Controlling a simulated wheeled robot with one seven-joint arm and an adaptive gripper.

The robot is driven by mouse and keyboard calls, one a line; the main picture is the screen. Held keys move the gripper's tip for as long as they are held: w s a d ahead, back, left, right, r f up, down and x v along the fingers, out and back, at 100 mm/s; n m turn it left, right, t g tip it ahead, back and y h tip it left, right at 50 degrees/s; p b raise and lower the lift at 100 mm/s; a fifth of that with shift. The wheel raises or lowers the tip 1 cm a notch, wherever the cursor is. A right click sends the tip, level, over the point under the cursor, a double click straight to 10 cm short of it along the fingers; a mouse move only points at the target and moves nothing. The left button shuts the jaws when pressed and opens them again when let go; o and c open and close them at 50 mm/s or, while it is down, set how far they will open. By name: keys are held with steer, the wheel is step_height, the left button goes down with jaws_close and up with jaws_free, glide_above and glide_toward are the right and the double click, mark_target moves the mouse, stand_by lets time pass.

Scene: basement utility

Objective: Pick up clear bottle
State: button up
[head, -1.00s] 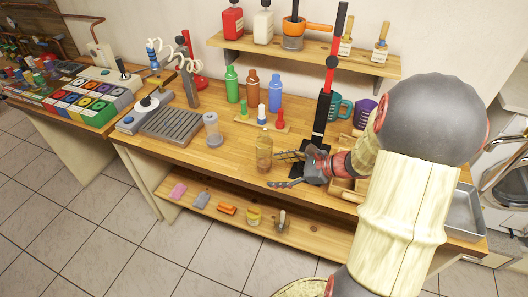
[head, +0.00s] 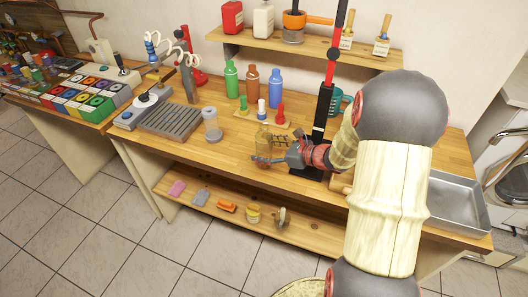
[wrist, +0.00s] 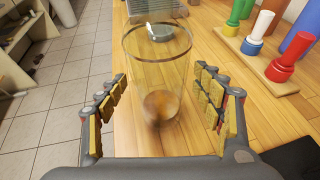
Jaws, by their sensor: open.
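The clear bottle (head: 264,139) stands upright on the wooden workbench near its front edge. It is see-through with an amber tint. In the wrist view the clear bottle (wrist: 158,75) rises between the two fingers of my gripper (wrist: 165,105). The fingers are open, one on each side, with a visible gap to the bottle on both sides. In the head view my gripper (head: 270,156) reaches in from the right at the bottle's lower part; the arm comes from the right side.
Behind are a board with coloured pegs (head: 262,116) and green (head: 231,82), brown and blue bottles. A black and red post (head: 324,105) stands close to my arm. A metal tray (head: 455,207) lies at right.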

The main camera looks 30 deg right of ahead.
mark_target(268, 135)
steer(key=shift+w+a, duration=0.1)
steer(key=shift+w, duration=0.1)
steer(key=shift+c, duration=0.9)
steer(key=c, duration=1.3)
steer(key=shift+c, duration=0.2)
steer(key=shift+r+p, duration=0.35)
steer(key=shift+r, duration=0.2)
step_height(268, 135, up, 2)
steer(key=shift+r+p, duration=0.2)
steer(key=shift+p, duration=0.4)
steer(key=s+r, duration=0.1)
steer(key=s+d+r+p, duration=0.1)
steer(key=r, duration=0.1)
steer(key=s+r+p, duration=0.1)
steer(key=s+r, duration=0.1)
steer(key=shift+d+r, duration=0.15)
steer(key=shift+d, duration=0.1)
steer(key=a+p+v, duration=0.1)
steer(key=p+v, duration=0.1)
steer(key=v, duration=0.8)
steer(key=shift+s+p, duration=0.35)
steer(key=shift+s, duration=0.2)
